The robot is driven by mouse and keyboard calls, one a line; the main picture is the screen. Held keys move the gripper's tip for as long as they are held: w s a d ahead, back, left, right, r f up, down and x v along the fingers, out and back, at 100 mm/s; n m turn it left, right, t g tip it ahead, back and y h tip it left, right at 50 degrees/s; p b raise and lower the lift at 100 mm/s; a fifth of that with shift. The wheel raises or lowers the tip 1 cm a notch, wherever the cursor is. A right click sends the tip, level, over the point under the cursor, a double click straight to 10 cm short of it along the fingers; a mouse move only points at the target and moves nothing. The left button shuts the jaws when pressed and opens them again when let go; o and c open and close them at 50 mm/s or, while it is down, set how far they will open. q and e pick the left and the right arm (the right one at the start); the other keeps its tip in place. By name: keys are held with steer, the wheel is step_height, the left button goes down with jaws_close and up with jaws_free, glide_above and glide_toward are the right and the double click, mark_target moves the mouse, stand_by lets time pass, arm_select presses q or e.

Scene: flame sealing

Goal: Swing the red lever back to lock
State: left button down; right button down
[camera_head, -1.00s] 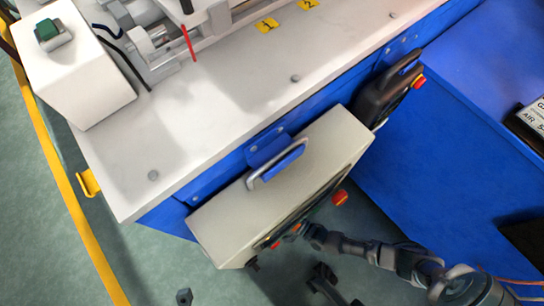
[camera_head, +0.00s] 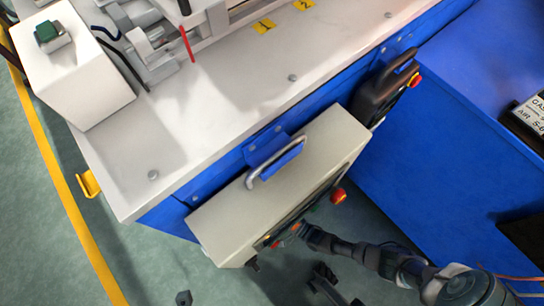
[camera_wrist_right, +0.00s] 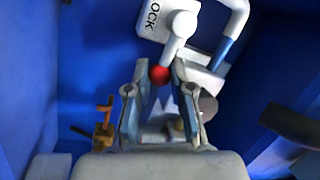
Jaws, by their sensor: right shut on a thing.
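The red ball knob (camera_wrist_right: 160,76) of the lever sits between the fingertips of my right gripper (camera_wrist_right: 160,68) in the right wrist view. The gripper is shut on it. A white lever arm (camera_wrist_right: 178,38) runs from the knob up to a white round pivot. A white plate (camera_wrist_right: 152,18) with lettering ending in "OCK" is beside the pivot. In the head view my right arm comes in from the lower right, and its gripper end (camera_head: 306,234) is at the lower front of the beige box; the lever is hidden there.
The beige control box (camera_head: 235,222) with a metal handle and red button hangs on the white-topped blue bench (camera_head: 215,120). A dark holder (camera_head: 385,90) is beside it. In the wrist view, blue walls close in on both sides and an orange fitting (camera_wrist_right: 103,130) is at left.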

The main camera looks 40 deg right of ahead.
steer(key=shift+s+f, duration=0.15)
steer(key=shift+f, duration=0.15)
steer(key=c, duration=1)
jaws_free()
steer(key=shift+r, duration=0.1)
steer(key=v, duration=1.2)
